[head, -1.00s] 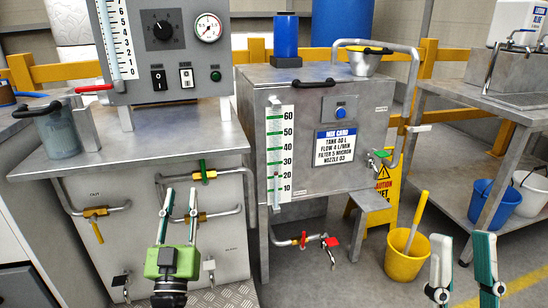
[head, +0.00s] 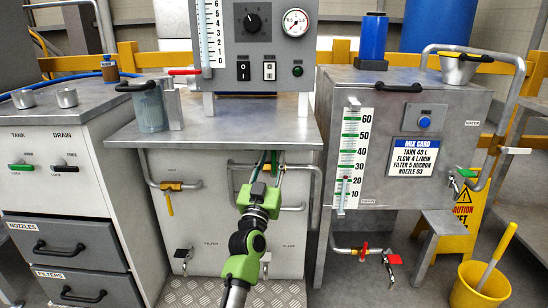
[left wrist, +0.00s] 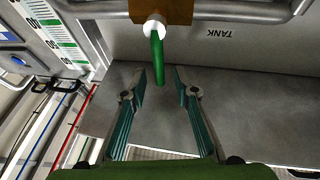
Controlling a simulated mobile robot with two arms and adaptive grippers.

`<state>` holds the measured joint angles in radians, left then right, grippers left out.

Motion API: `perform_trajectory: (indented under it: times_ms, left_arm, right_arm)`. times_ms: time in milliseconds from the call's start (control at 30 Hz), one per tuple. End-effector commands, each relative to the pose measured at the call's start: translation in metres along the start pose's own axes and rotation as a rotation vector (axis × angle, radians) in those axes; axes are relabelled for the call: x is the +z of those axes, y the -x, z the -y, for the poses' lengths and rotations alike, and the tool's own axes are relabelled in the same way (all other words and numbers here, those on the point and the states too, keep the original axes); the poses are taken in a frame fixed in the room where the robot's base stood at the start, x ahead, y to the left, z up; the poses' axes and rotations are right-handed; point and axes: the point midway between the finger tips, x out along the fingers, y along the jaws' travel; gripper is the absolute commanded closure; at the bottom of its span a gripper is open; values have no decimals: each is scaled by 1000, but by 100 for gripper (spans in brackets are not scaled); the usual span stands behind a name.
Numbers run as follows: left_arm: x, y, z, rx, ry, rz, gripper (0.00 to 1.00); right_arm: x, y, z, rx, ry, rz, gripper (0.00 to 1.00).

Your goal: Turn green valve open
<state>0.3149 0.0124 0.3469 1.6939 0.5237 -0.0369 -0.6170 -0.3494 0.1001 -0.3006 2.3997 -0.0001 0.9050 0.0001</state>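The green valve handle (head: 273,158) sits on a pipe at the front of the middle cabinet, partly hidden by my left gripper (head: 268,172). In the left wrist view the handle (left wrist: 157,50) comes out of a brass body (left wrist: 166,10) and stands crosswise to the pipe (left wrist: 225,13). There my left gripper (left wrist: 160,76) is open. The free end of the handle shows between its two fingertips with gaps on both sides. I cannot tell if it is deep between them. My right gripper is out of view.
A brass valve with a yellow handle (head: 169,198) hangs left of the gripper. A steel counter (head: 225,128) overhangs above. Another green handle (head: 467,173) is on the right tank, and a red-handled tap (head: 393,259) is low on the right. A yellow bucket (head: 478,287) stands on the floor.

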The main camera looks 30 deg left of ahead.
Motion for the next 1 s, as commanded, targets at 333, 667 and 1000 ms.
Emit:
perform_trajectory:
  times_ms: [333, 667, 1000]
  left_arm:
    - [0, -23, 0, 0, -1, 0, 72]
    - [0, -23, 0, 0, -1, 0, 98]
    - [-1, -23, 0, 2, -7, 1, 100]
  right_arm:
    - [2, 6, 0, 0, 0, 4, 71]
    - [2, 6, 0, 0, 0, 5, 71]
    - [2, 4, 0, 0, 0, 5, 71]
